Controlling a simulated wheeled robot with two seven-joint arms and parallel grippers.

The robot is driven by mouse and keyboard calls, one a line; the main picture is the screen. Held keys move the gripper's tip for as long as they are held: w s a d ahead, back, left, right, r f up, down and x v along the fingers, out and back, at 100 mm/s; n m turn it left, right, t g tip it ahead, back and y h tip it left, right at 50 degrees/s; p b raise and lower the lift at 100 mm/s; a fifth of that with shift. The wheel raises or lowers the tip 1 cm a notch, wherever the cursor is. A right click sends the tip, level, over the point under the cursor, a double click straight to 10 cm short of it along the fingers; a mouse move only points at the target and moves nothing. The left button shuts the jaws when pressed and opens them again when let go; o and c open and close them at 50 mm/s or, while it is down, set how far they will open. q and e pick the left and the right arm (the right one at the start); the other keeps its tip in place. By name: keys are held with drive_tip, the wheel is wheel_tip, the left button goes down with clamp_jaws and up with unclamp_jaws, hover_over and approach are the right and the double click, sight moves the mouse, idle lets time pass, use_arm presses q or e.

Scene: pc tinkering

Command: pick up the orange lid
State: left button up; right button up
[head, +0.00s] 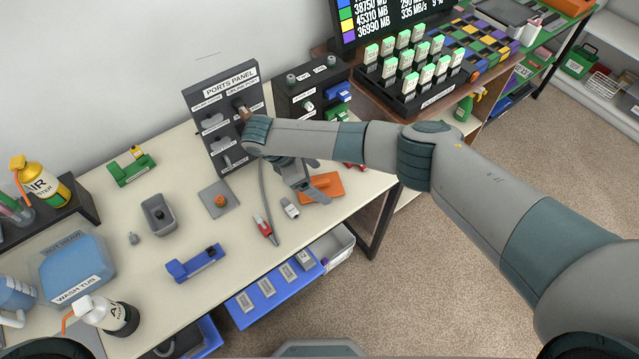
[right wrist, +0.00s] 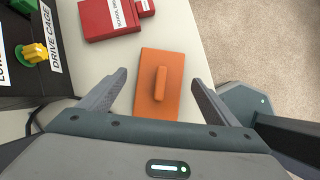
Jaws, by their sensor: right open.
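The orange lid (right wrist: 150,105) is a flat rectangle with a raised bar handle along its middle. It lies flat on the cream table (right wrist: 190,50) near the table's edge. In the head view the orange lid (head: 328,186) is partly covered by my right gripper (head: 310,190). In the right wrist view my right gripper (right wrist: 158,90) is open, with one finger on each side of the lid and the handle between them. No hold on the lid shows. My left gripper is not visible.
A red box (right wrist: 112,18) lies beyond the lid. The black drive cage (right wrist: 60,45) stands left in the wrist view. The ports panel (head: 230,90) rises behind my right forearm. A red-tipped cable (head: 263,230) and a small grey plug (head: 290,208) lie nearby.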

sight(321, 183)
drive_tip(key=shift+x, duration=0.8)
drive_tip(key=shift+c, duration=0.4)
drive_tip(key=c, duration=1.3)
drive_tip(key=shift+r, duration=0.15)
drive_tip(key=shift+r, duration=0.45)
drive_tip(key=r, duration=0.1)
drive_tip(key=r+b, duration=0.1)
drive_tip(key=r, duration=0.1)
drive_tip(key=shift+s+d, duration=0.2)
drive_tip(key=shift+s, duration=0.05)
drive_tip(key=s+d+r, duration=0.4)
drive_tip(key=s+d, duration=0.1)
drive_tip(key=s+d+r, duration=0.2)
drive_tip(key=s, duration=0.1)
drive_tip(key=shift+s+d+r, duration=0.15)
drive_tip(key=shift+r, duration=0.25)
